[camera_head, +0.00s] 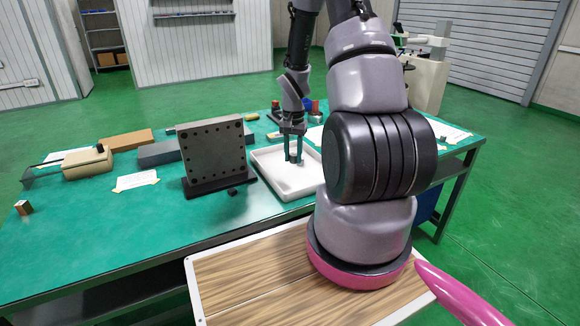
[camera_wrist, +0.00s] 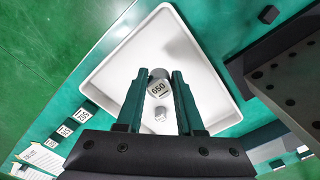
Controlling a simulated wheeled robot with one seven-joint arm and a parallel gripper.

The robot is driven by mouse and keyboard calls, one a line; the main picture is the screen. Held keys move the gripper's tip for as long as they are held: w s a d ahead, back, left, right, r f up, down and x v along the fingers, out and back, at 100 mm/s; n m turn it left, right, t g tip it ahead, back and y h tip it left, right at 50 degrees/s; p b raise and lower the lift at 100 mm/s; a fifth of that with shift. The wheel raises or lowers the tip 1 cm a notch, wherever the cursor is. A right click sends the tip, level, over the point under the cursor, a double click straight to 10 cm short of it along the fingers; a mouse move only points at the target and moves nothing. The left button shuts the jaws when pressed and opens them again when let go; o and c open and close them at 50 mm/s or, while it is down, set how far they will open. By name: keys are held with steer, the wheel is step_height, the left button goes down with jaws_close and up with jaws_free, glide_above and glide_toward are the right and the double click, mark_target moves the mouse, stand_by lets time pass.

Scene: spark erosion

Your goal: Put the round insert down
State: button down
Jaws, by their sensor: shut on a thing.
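My gripper (camera_head: 293,160) points down over the white tray (camera_head: 262,172) on the green bench. In the wrist view, my gripper (camera_wrist: 160,78) is shut on the round insert (camera_wrist: 158,88), a small grey piece with a white label that seems to read 650. The insert sits between the two dark green fingertips, inside the outline of the white tray (camera_wrist: 108,72). I cannot tell whether the insert touches the tray floor. In the head view the insert is too small and shadowed between the fingers to make out.
A dark upright plate with holes (camera_head: 213,150) stands on a base just left of the tray. A small black piece (camera_head: 232,191) lies before it. Grey and brown blocks (camera_head: 126,141) lie behind. In the wrist view, small labelled blocks (camera_wrist: 88,115) stand outside the tray.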

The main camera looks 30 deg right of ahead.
mark_target(292, 189)
steer(key=shift+s+a, duration=0.1)
steer(key=shift+a, duration=0.15)
step_height(292, 189, down, 10)
steer(key=shift+r, duration=0.1)
stand_by(0.4)
steer(key=shift+s+f, duration=0.1)
steer(key=shift+f, duration=0.1)
steer(key=c, duration=0.5)
jaws_free()
steer(key=shift+c, duration=0.2)
